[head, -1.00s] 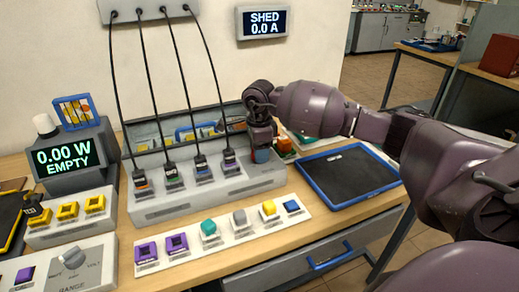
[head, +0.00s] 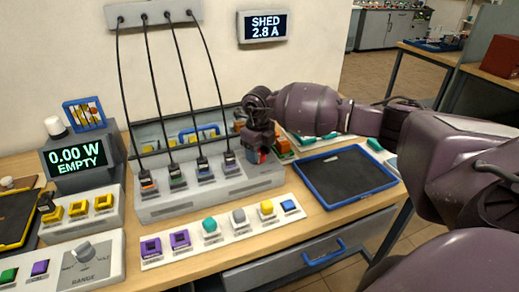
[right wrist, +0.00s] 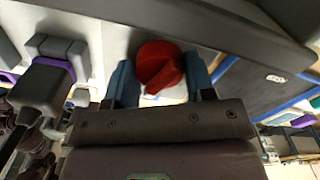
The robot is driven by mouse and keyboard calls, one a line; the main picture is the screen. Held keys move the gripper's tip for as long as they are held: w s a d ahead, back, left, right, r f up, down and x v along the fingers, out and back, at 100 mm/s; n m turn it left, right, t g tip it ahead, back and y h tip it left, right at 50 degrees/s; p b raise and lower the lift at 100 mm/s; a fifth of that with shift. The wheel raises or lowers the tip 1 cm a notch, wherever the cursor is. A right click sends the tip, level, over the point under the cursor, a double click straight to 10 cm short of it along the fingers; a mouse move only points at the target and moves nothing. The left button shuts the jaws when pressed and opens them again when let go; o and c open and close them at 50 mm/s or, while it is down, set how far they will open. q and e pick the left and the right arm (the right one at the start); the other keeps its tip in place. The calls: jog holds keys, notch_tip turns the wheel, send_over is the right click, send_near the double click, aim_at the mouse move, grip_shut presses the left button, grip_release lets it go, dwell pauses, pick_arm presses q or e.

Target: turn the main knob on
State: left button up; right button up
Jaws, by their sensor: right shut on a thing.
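The red main knob (right wrist: 158,67) sits on the grey power strip (head: 160,208), at the strip's right end. In the right wrist view it lies between the two blue fingertips of my right gripper (right wrist: 160,78), which is shut on it. In the head view my right gripper (head: 259,152) points down over that end and mostly hides the knob. The wall display (head: 265,26) reads SHED 2.8 A. My left gripper is out of view.
Black cables run from plugs on the strip up to a wall box (head: 152,16). A button panel (head: 218,240) lies in front, a blue-rimmed black tray (head: 345,174) to the right. A meter reading 0.00 W EMPTY (head: 78,157) stands at the left.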

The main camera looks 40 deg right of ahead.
jog(key=shift+r+m, duration=0.25)
jog(key=shift+m, duration=0.25)
jog(key=shift+m+p, duration=0.4)
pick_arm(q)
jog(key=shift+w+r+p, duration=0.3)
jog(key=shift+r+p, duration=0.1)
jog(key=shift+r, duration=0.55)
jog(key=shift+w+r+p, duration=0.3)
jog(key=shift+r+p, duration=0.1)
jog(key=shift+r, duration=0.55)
pick_arm(e)
jog(key=shift+f+m, duration=0.2)
jog(key=shift+m, duration=1.6)
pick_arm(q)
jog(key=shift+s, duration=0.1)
pick_arm(e)
jog(key=o, duration=0.9)
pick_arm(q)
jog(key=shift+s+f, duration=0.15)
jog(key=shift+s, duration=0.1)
